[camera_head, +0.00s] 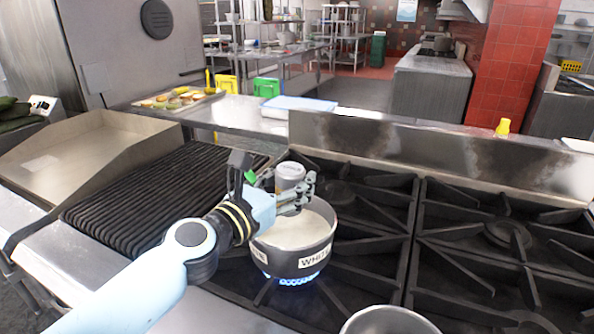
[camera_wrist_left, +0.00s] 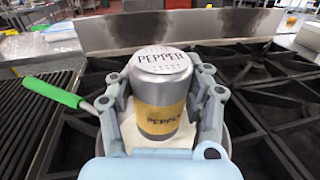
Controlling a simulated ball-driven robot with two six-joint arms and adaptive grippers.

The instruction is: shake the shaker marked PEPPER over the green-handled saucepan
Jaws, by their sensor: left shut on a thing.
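The silver shaker has PEPPER printed on its lid and on its tan band in the left wrist view (camera_wrist_left: 160,92). It also shows in the head view (camera_head: 289,172), looking upright. My left gripper (camera_head: 297,196) is shut on it, one finger on each side, and holds it above the saucepan. The dark saucepan (camera_head: 268,258) sits on a lit burner with blue flame, holds a creamy white content, and bears a label partly reading "WHI". Its green handle (camera_wrist_left: 50,92) points left in the wrist view; the arm mostly hides it in the head view. My right gripper is not seen.
A second metal pot (camera_head: 390,322) is cut off at the bottom edge. Bare burner grates (camera_head: 500,240) lie to the right. A ribbed grill (camera_head: 150,195) is left of the pan. The steel backsplash (camera_head: 440,155) stands behind. A food tray (camera_head: 180,100) is farther back.

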